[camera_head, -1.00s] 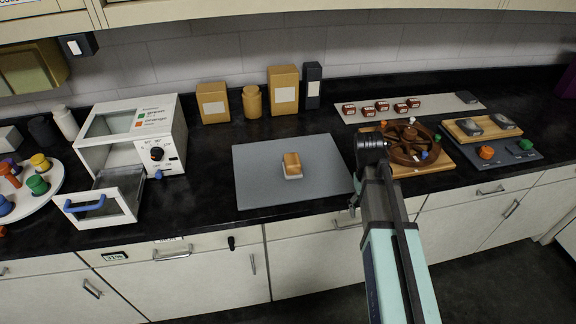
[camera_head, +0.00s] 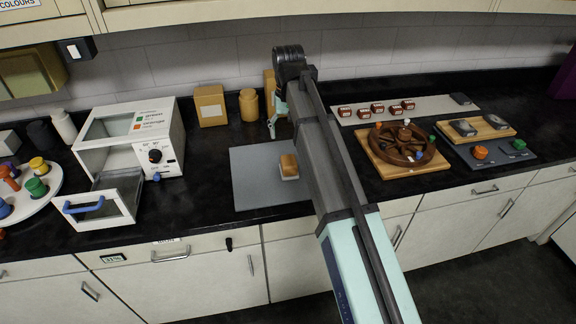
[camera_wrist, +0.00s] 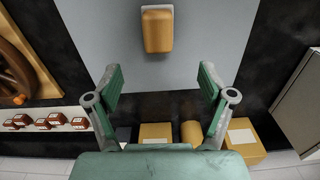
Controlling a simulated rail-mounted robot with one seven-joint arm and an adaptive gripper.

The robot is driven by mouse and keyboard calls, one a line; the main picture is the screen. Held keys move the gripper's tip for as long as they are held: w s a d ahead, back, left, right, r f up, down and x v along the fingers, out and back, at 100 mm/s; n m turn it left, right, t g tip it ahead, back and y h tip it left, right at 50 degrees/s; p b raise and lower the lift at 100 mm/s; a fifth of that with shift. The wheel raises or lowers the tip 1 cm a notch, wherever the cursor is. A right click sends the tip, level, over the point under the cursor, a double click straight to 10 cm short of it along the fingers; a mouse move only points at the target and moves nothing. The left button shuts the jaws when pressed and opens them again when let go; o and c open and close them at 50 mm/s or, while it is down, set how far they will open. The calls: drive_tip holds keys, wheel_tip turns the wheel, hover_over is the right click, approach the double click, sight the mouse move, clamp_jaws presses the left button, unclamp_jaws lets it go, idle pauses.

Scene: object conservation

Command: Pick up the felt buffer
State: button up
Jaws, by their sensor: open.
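A tan block with a pale base, which looks like the felt buffer (camera_head: 289,165), sits on the grey mat (camera_head: 258,193). In the wrist view the block (camera_wrist: 158,31) is at the top centre, ahead of and between the lines of my two fingers, apart from both. My gripper (camera_wrist: 160,82) is open, with nothing between its fingers. In the head view my gripper (camera_head: 275,122) is above the back of the counter, behind the block, partly hidden by my arm. My arm covers the right part of the mat.
Canisters and boxes (camera_head: 210,105) stand along the back wall near my gripper. A white oven-like device (camera_head: 150,140) with an open drawer is at left. A wooden wheel (camera_head: 403,143) on a board and a strip of small red-brown blocks (camera_head: 377,109) are at right.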

sight(289, 160)
wheel_tip(289, 160, down, 8)
drive_tip(key=shift+r+p, duration=0.15)
drive_tip(key=shift+p, duration=0.65)
drive_tip(key=shift+w+d+f+p, duration=0.15)
drive_tip(key=shift+f+p, duration=0.9)
drive_tip(key=shift+f, duration=1.55)
drive_tip(key=c, duration=1.3)
